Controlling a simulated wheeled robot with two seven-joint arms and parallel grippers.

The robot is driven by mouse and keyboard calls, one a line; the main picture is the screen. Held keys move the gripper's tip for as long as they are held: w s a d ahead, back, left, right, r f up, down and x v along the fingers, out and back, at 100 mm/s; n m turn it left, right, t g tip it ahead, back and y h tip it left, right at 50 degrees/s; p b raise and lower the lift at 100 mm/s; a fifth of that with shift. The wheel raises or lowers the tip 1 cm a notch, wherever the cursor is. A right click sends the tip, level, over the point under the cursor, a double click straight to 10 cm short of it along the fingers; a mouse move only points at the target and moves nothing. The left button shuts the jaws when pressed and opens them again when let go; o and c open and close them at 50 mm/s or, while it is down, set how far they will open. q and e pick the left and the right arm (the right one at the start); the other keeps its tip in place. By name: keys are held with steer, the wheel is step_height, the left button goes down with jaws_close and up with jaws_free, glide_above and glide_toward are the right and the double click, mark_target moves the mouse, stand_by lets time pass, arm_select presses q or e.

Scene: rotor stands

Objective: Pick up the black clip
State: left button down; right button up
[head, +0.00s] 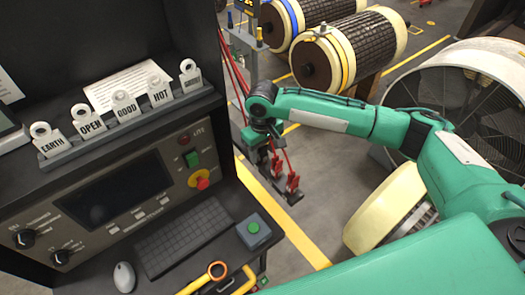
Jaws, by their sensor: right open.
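My right arm reaches in from the right edge. Its dark gripper (270,132) hangs pointing down in front of a slim test stand. It is open; I see nothing held between its fingers. Just below and beyond it are red clips (292,183) on a low dark support at the end of red cables. I cannot make out a black clip for certain; it may be hidden behind my gripper or be lost among the dark parts there. My left gripper is not in view.
A dark console (110,190) with tags, keyboard (185,238), mouse (124,277) and red stop button (198,180) fills the left. Wound rotors (340,50) lie behind. A large round fan housing (465,85) stands right. Floor beside the yellow line (300,235) is clear.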

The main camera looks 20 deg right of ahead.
jaws_close()
steer(key=shift+r, duration=0.1)
steer(key=shift+r, duration=0.65)
step_height(320, 180, up, 19)
steer(key=b, duration=0.3)
steer(key=shift+f+b, duration=0.2)
steer(key=shift+b, duration=0.2)
